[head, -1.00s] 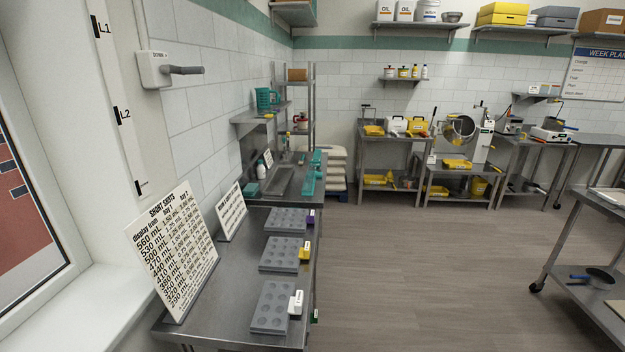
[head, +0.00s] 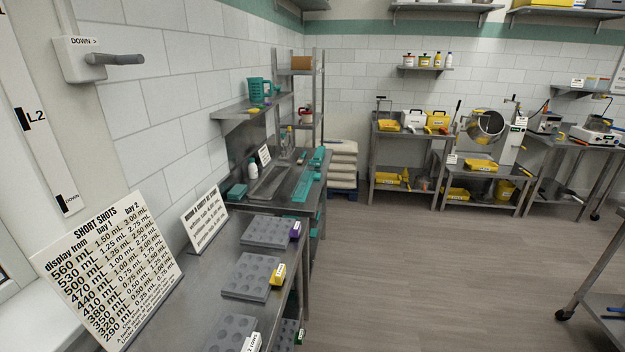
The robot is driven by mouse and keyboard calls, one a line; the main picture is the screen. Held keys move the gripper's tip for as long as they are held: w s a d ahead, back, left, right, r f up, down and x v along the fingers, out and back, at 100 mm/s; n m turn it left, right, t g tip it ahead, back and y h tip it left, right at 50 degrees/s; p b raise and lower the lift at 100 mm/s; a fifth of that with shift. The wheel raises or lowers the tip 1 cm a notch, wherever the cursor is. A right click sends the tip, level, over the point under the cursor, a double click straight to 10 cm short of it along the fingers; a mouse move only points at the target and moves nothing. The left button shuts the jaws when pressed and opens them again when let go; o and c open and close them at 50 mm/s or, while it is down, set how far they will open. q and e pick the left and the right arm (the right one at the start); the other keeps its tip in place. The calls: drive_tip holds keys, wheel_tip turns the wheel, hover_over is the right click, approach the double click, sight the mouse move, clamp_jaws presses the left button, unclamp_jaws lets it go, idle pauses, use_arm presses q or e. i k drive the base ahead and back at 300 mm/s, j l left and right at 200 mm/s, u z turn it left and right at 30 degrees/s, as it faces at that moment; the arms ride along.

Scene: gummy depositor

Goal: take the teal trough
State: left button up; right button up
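A long, narrow teal piece (head: 303,188), which looks like the trough, lies along the right edge of the steel sink table (head: 285,208) in the head view. Another teal piece (head: 318,156) is just beyond it on the same edge; I cannot tell whether they are joined. A small teal block (head: 237,190) sits at the left of the sink. A teal jug (head: 256,91) stands on the wall shelf above. Neither of my grippers is in view.
A nearer steel table holds several grey mould trays (head: 248,277) and two text signs (head: 112,265). White sacks (head: 343,160) are stacked beyond the sink table. Tables with yellow items line the back wall. A cart (head: 597,270) stands at right. The grey floor (head: 430,280) between is clear.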

sight(299, 194)
drive_tip(key=i+l, duration=0.2)
drive_tip(key=l, duration=0.15)
drive_tip(key=i+l+u, duration=0.1)
drive_tip(key=i+l, duration=0.15)
drive_tip(key=l, duration=0.15)
drive_tip(key=i+l, duration=0.2)
drive_tip(key=l, duration=0.15)
drive_tip(key=i+l+u, duration=0.1)
drive_tip(key=i+l, duration=0.2)
drive_tip(key=i+l+u, duration=0.1)
drive_tip(key=i+l, duration=0.2)
drive_tip(key=l, duration=0.2)
drive_tip(key=i+l+u, duration=0.2)
drive_tip(key=i+l, duration=0.9)
drive_tip(key=i, duration=0.15)
